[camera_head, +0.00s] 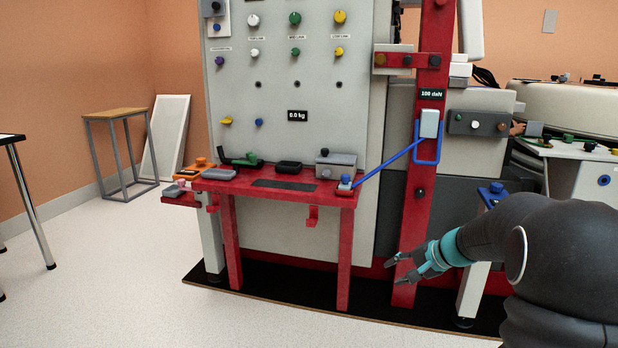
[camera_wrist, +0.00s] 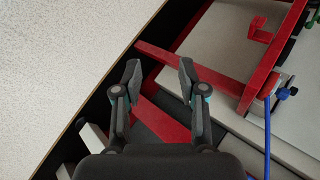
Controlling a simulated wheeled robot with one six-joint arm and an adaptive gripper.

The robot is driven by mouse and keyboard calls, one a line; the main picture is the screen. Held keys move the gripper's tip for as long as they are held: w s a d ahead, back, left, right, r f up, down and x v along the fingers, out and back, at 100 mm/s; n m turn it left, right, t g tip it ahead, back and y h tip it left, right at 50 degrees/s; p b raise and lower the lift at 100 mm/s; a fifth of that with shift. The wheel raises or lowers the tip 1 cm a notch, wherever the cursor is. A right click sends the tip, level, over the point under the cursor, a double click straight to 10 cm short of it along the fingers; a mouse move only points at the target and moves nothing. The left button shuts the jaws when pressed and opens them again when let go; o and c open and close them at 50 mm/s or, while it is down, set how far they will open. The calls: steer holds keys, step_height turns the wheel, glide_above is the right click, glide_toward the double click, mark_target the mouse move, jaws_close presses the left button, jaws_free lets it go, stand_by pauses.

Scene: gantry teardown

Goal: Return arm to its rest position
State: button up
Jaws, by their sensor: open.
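My gripper (camera_head: 401,269) is at the lower right in the head view, at the end of my dark arm with a teal band. It hangs in front of the lower part of the red upright post (camera_head: 415,200), below the height of the red bench. In the wrist view my gripper (camera_wrist: 158,75) has its two fingers apart with nothing between them. Black base and red beams show behind the fingers. From these frames I cannot tell whether the fingers touch the post.
The red bench (camera_head: 270,190) carries several small parts. A blue bar (camera_head: 385,163) slants from its right corner to the post, and shows in the wrist view (camera_wrist: 267,140). A white panel (camera_head: 275,85) with knobs stands behind.

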steer(key=s+a+r+n+g+h+p, duration=0.1)
steer(key=s+r+n+h+p, duration=0.1)
steer(key=s, duration=0.8)
steer(key=s+a+r+n+g+h+p, duration=0.1)
steer(key=s+a+r+n+h, duration=0.15)
steer(key=s, duration=0.75)
steer(key=s+a+r+n+g+h+p, duration=0.1)
steer(key=s+r+n+g+h+p, duration=0.1)
steer(key=s, duration=0.8)
steer(key=s+a+r+n+t+p, duration=0.2)
steer(key=s+r+t, duration=0.1)
steer(key=s+r, duration=0.2)
step_height(320, 180, up, 2)
steer(key=shift+r, duration=0.1)
steer(key=shift+s+a+n, duration=0.1)
steer(key=shift+n, duration=0.15)
